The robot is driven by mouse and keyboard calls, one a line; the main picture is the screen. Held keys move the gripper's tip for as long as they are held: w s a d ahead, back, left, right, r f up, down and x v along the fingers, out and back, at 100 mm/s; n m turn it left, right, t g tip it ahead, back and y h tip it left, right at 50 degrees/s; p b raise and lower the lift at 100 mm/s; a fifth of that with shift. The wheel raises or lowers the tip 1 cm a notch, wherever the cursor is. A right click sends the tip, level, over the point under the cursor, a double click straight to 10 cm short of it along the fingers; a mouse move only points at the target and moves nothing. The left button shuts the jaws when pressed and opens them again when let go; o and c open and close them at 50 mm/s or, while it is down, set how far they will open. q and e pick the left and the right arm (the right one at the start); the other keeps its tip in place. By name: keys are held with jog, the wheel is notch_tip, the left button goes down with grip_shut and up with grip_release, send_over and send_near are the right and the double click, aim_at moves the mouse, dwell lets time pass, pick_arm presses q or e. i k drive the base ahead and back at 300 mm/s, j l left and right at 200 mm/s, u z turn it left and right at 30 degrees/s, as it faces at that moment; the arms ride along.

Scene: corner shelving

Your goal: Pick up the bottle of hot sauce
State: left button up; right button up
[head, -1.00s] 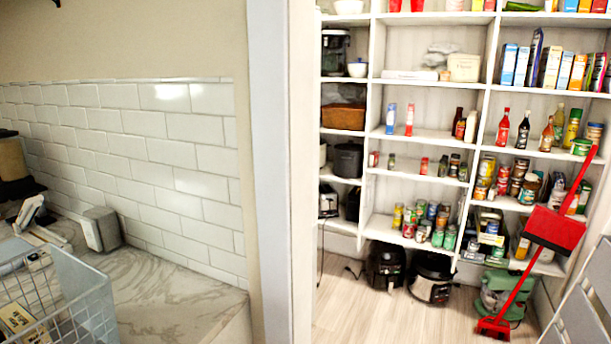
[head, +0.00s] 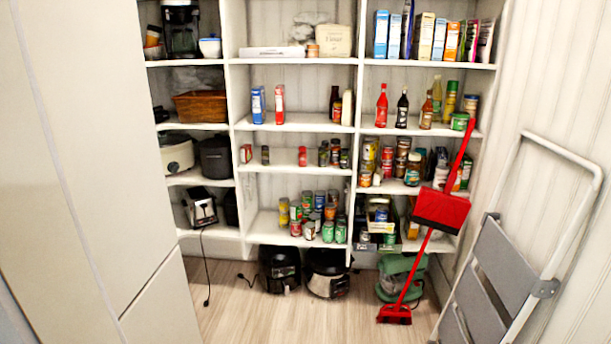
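Several bottles stand on the middle shelf of the right bay. A red bottle (head: 382,105) looks most like hot sauce, but its label is too small to read. Next to it stand a dark bottle (head: 402,108) with a light label and an amber bottle (head: 427,110). Another dark bottle (head: 334,104) stands at the right end of the middle bay's shelf. All are upright and some distance in front of me. Neither of my grippers is in view.
A red broom and dustpan (head: 441,210) lean across the shelving's right side. A grey folding stepladder (head: 490,272) leans at the right wall. Appliances (head: 279,270) stand on the floor below the shelves. A pale wall or door (head: 70,180) fills the left. Wooden floor (head: 235,310) is clear ahead.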

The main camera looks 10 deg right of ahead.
aim_at(382, 104)
jog(key=i+l+z, duration=0.25)
jog(key=i+z, duration=0.6)
jog(key=i, duration=0.15)
jog(key=i+z, duration=0.1)
jog(key=i, duration=0.65)
jog(key=i+j, duration=0.1)
jog(key=i, duration=0.7)
jog(key=i+j+z, duration=0.15)
jog(key=i, duration=0.6)
